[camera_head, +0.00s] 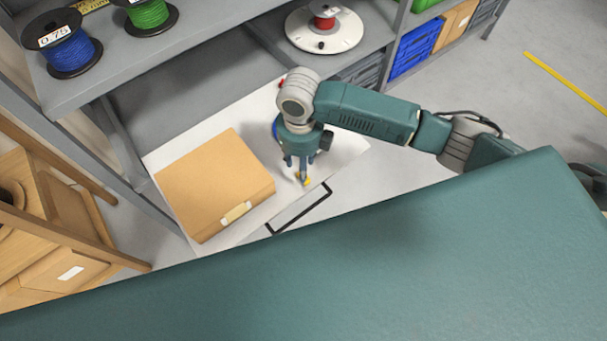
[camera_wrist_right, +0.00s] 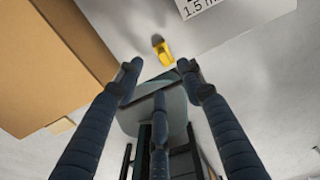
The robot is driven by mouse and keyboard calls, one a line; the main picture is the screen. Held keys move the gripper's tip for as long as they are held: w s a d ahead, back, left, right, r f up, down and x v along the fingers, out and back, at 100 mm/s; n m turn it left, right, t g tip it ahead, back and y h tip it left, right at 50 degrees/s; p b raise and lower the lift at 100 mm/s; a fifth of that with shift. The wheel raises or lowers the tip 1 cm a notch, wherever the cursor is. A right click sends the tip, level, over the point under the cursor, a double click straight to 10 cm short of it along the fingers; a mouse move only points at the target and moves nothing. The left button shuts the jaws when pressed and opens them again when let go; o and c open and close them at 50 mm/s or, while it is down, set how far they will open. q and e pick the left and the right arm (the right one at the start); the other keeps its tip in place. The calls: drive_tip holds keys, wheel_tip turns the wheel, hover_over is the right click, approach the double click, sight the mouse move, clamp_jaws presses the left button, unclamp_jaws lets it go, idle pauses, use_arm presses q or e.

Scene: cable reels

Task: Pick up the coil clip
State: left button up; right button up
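A small yellow piece, which looks like the coil clip (camera_head: 304,181), lies on the pale surface beside the cardboard box, just by the fingers of my right gripper (camera_head: 301,168). In the right wrist view the yellow clip (camera_wrist_right: 164,52) lies just beyond the fingertips, with a small dark spot at its upper end. The dark fingers of my right gripper (camera_wrist_right: 158,76) are spread apart with nothing between them. The gripper points down and partly hides the clip in the head view. My left gripper is not in view.
A closed cardboard box (camera_head: 205,180) stands left of my right gripper.

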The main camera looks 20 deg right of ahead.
drive_tip(key=f, duration=0.7)
drive_tip(key=shift+w+d+f, duration=0.15)
drive_tip(key=shift+d+f, duration=0.1)
drive_tip(key=shift+f, duration=0.1)
drive_tip(key=shift+c, duration=0.3)
drive_tip(key=c, duration=0.8)
